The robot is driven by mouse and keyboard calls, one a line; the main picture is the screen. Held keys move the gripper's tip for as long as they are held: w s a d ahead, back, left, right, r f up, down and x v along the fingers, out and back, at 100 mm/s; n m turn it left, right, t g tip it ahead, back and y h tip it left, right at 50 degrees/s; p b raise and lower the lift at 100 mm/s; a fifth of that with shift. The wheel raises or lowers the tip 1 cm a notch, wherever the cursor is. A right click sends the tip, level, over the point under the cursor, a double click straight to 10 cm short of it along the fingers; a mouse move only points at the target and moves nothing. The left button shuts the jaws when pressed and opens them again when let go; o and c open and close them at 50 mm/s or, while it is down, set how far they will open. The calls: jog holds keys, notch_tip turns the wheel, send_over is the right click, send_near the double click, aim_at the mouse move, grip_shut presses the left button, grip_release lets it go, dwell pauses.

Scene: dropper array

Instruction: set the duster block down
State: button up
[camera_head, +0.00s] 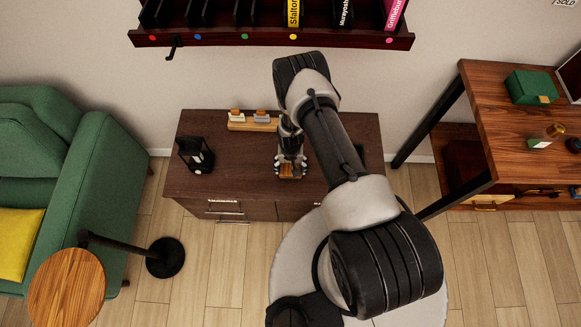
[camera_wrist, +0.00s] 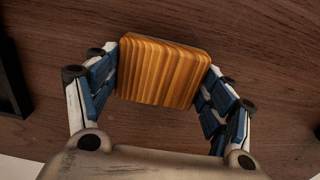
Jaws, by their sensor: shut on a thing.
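The duster block (camera_wrist: 160,72) is a small wooden block with striped grain and rounded edges. In the wrist view it sits between the two blue-padded fingers of my gripper (camera_wrist: 160,85), which are shut on its left and right sides. In the head view my gripper (camera_head: 290,170) points down over the front middle of the dark brown cabinet (camera_head: 235,182), and the block (camera_head: 290,171) shows small between the fingers. The cabinet top fills the background of the wrist view. I cannot tell whether the block touches the cabinet top.
A black lantern (camera_head: 196,155) stands at the cabinet's left. A wooden holder (camera_head: 252,125) with small blocks is at the back. A dark shelf (camera_head: 270,38) with books hangs above. A green sofa (camera_head: 95,165) is left, a wooden desk (camera_head: 500,115) right. The cabinet top between lantern and gripper is clear.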

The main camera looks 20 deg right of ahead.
jog(key=shift+r, duration=0.1)
jog(key=o, duration=0.6)
jog(key=shift+f, duration=0.2)
jog(key=o, duration=0.5)
jog(key=shift+r, duration=0.1)
